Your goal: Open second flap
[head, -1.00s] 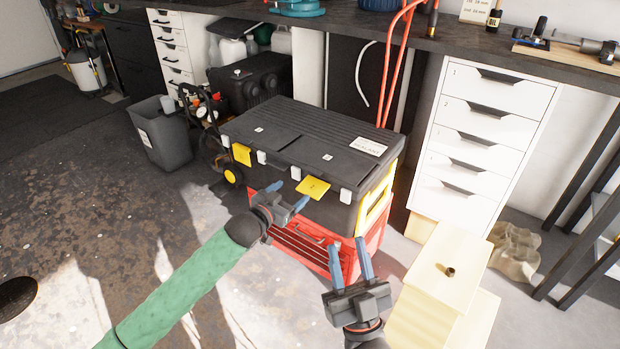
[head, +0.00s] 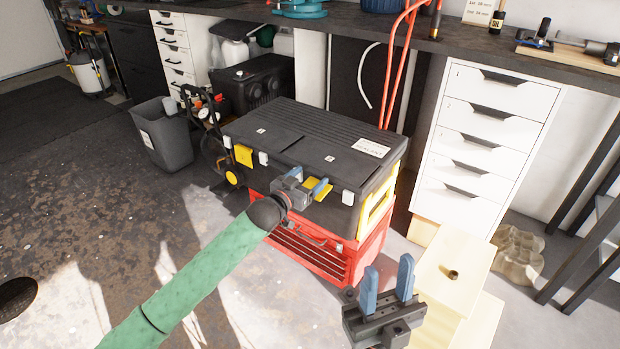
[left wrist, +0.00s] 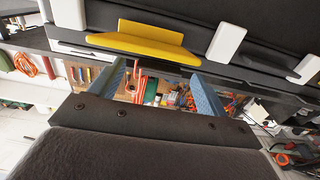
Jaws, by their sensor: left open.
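The black toolbox (head: 310,145) has two yellow flaps along its front. The left flap (head: 243,156) lies near the front left corner. The second flap (head: 326,193), further right, sticks outward from the front and is partly hidden by my left gripper (head: 300,181). In the left wrist view this flap (left wrist: 145,40) is just beyond the two blue fingers of my left gripper (left wrist: 156,80), which are spread with nothing between them. I cannot tell whether a finger touches the flap. My right gripper (head: 389,276) is open and empty at the lower right, away from the toolbox.
The toolbox stands on a red case (head: 300,252). A pale wooden block (head: 452,270) is beside my right gripper. White drawers (head: 485,135) stand behind to the right, and a grey bin (head: 163,138) to the left. The floor at the left front is clear.

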